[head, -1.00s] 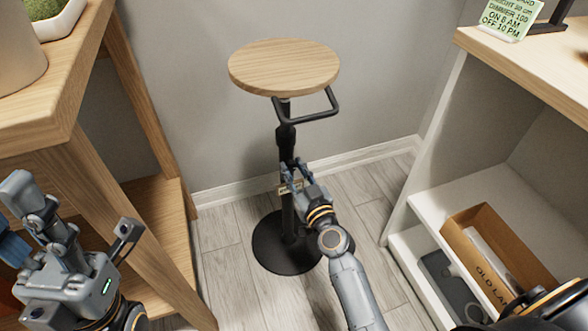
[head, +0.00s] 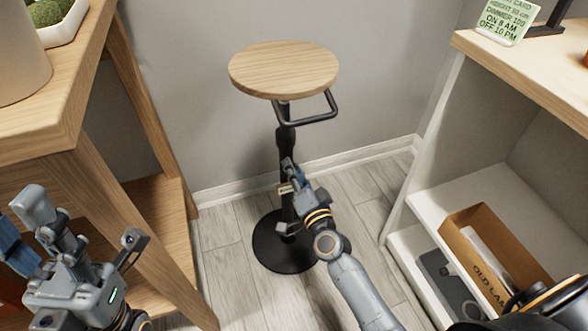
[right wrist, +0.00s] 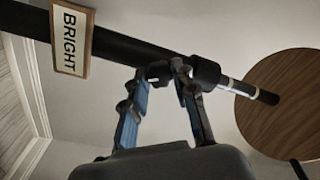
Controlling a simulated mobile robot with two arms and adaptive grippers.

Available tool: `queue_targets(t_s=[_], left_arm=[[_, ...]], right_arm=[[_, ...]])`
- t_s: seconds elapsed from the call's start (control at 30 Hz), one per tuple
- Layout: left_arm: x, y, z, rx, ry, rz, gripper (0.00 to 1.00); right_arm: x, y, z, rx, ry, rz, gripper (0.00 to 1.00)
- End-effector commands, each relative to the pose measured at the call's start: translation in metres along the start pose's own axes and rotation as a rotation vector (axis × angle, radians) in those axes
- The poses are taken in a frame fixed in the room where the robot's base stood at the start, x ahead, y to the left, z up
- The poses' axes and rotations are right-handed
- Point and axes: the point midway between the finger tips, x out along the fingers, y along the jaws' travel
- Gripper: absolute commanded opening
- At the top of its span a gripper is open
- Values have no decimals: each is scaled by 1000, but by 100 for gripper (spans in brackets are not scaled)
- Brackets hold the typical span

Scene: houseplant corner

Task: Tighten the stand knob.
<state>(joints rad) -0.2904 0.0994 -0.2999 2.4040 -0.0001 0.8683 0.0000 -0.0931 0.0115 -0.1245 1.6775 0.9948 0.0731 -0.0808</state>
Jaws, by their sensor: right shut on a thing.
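The stand is a black pole (head: 284,138) with a round wooden top (head: 284,68) and a round black base (head: 272,250). My right gripper (head: 291,172) is at the middle of the pole. In the right wrist view its fingertips (right wrist: 160,72) close in on the pole beside a thick black collar (right wrist: 204,73). It is shut on the small dark stand knob there, mostly hidden by the fingers. A "BRIGHT" tag (right wrist: 71,40) hangs on the pole near the gripper. My left gripper (head: 35,225) is at the left edge, away from the stand; its jaw opening is unclear.
A wooden shelf table (head: 60,120) stands left, with a planter and pot on top. A white shelf unit (head: 425,200) stands right, holding a cardboard box (head: 485,255). A black bar handle (head: 318,118) juts under the stand top. Floor around the base is clear.

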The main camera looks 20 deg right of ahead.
Motion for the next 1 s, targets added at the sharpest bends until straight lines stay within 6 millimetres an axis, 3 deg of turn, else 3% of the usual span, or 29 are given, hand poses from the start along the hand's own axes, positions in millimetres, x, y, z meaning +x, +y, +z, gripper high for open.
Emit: queue_targets(t_s=[1.0], left_arm=[[-3,0,-1,-2,-19,-13,40]], right_arm=[[0,1,0,964,61,7,0]])
